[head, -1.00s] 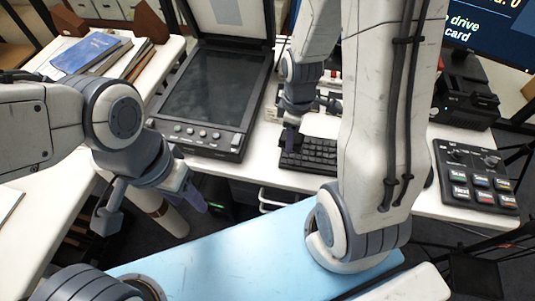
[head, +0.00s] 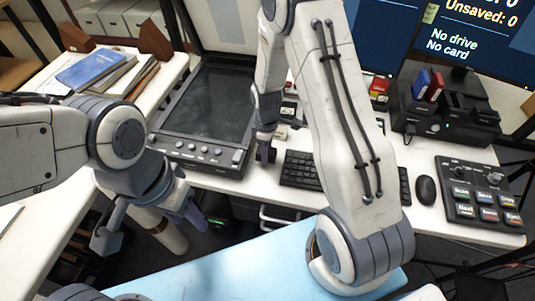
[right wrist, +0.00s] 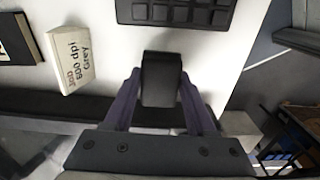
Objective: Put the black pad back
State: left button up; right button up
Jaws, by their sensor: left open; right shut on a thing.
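The black pad (right wrist: 162,79) is a small dark block between the two purple fingers of my right gripper (right wrist: 160,98), which is shut on it. In the head view my right gripper (head: 266,150) is over the white desk between the scanner and the keyboard, with the pad mostly hidden at its tip. I cannot tell whether the pad touches the desk. My left gripper (head: 150,222) is open and empty, low at the left in front of the desk.
A flatbed scanner (head: 205,110) with raised lid stands left of my right gripper. The keyboard (head: 300,170) is to the right, beyond it a mouse (head: 427,190) and a button panel (head: 480,195). A white block reading "600 dpi Grey" (right wrist: 70,60) lies near the pad.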

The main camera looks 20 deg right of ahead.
jog(key=shift+f, duration=1.05)
jog(key=shift+f, duration=0.15)
jog(key=o, duration=1.3)
